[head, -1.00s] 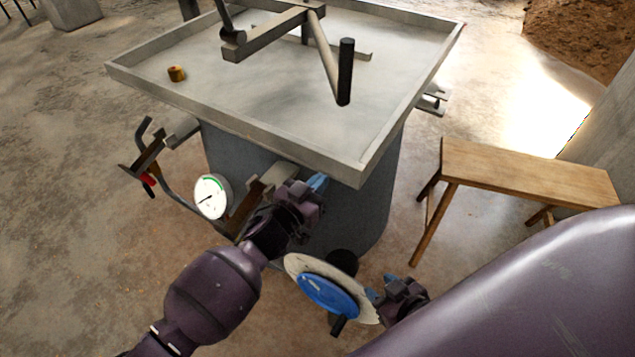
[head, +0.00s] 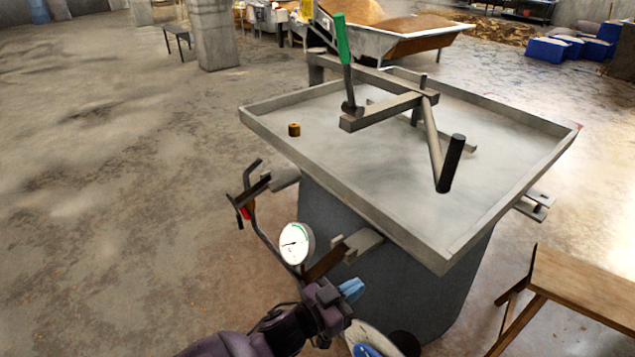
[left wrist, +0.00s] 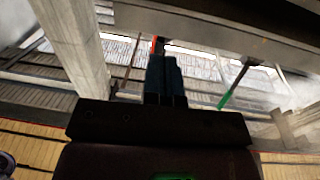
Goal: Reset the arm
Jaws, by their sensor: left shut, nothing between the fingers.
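My left gripper (head: 352,289) is low in the head view, in front of the grey vat, with its blue fingertips together and empty. The closed blue fingers (left wrist: 163,78) also fill the middle of the left wrist view. The gripper is just below a bracket on the vat's side and right of the round white gauge (head: 296,243). I cannot tell whether it touches the vat. My right gripper is out of view. A blue and white disc (head: 362,349) is cut off by the bottom edge.
The square metal tray top (head: 350,190) carries a lever with a green handle (head: 342,40), a black-gripped crank (head: 450,163) and a small brass-coloured piece (head: 294,130). A wooden bench (head: 585,288) stands at right. The floor at left is clear.

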